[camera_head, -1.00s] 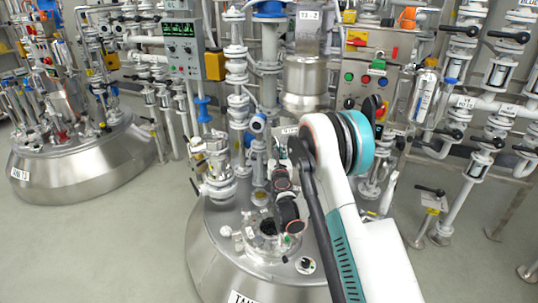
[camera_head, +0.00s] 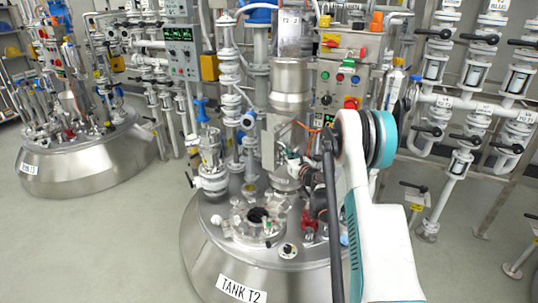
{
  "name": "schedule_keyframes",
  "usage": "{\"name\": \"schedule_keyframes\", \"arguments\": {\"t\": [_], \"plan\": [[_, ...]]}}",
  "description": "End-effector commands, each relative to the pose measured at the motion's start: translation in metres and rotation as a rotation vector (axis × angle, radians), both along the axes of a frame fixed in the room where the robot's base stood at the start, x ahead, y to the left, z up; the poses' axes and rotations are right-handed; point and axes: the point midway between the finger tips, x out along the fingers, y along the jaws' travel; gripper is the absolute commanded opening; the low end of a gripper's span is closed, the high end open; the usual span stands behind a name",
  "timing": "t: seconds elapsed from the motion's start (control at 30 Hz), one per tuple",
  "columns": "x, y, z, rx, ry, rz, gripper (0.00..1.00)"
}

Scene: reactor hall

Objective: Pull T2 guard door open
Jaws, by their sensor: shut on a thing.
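Tank T2 (camera_head: 205,262) is a wide steel vessel with a round open port (camera_head: 257,215) on its lid. The T2 guard door (camera_head: 289,135) looks like a clear panel under the steel cylinder (camera_head: 290,85) above the tank. Its edges are hard to make out. My gripper (camera_head: 292,160) is at this panel, small and partly hidden by my own wrist. It appears shut on the door's edge or handle; the grip itself is not clear. My arm reaches in from the lower right.
A control box with buttons (camera_head: 340,78) stands behind my arm. White pipes and valves with black levers (camera_head: 430,131) fill the right side. A glass-and-metal fitting (camera_head: 212,160) stands on the lid's left. Tank T3 (camera_head: 85,165) is at far left. The floor between the tanks is clear.

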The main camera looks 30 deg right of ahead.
Motion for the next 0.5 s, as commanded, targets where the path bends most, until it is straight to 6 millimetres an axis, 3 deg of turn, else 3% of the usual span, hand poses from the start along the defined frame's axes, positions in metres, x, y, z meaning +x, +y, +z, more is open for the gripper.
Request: {"name": "schedule_keyframes", "arguments": {"t": [0.5], "plan": [[-0.018,-0.016,-0.002,0.001,0.001,0.027,0.0]]}}
